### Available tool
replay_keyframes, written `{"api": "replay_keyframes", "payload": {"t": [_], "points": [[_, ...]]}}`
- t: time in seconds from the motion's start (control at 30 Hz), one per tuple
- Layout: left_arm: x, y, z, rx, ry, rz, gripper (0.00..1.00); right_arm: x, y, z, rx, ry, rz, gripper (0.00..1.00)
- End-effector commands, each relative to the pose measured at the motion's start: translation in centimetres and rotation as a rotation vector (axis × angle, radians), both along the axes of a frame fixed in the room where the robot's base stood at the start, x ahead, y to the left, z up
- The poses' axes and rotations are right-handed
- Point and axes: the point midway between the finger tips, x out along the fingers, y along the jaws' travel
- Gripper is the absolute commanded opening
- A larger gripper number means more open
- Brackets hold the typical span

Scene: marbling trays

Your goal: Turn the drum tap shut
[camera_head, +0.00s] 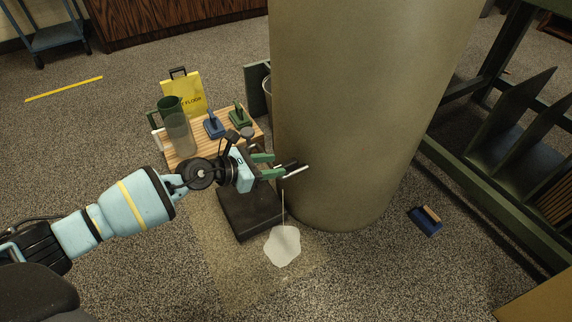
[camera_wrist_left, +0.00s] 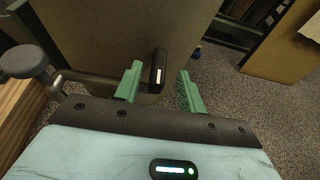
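The big tan drum (camera_head: 365,100) stands upright at the centre. A dark tap handle (camera_head: 288,167) with a pale metal part shows low on its near side. A thin pale stream (camera_head: 283,205) drops from there to a white puddle (camera_head: 282,246) on the floor. My left gripper (camera_head: 272,166) is open at the tap. In the left wrist view, the black handle (camera_wrist_left: 160,70) stands between the green fingers (camera_wrist_left: 160,86), with a gap visible on each side. The tap's body is partly hidden by the gripper. My right gripper is not in view.
A dark block (camera_head: 248,213) sits under my gripper. A blue brush (camera_head: 425,222) lies at right.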

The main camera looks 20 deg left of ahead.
Motion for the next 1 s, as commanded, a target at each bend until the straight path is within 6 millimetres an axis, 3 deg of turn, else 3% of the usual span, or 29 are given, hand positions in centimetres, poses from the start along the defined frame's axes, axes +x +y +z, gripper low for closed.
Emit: {"api": "replay_keyframes", "payload": {"t": [0.3,0.7,1.0], "points": [[3.0,-2.4,-1.7,-0.001,0.001,-0.001,0.40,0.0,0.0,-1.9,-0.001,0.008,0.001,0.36],[3.5,-2.8,-1.9,0.000,0.000,-0.001,0.40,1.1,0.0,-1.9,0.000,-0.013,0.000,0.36],[3.5,-2.8,-1.9,-0.001,0.001,0.000,0.01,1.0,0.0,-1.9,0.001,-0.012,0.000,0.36]]}}
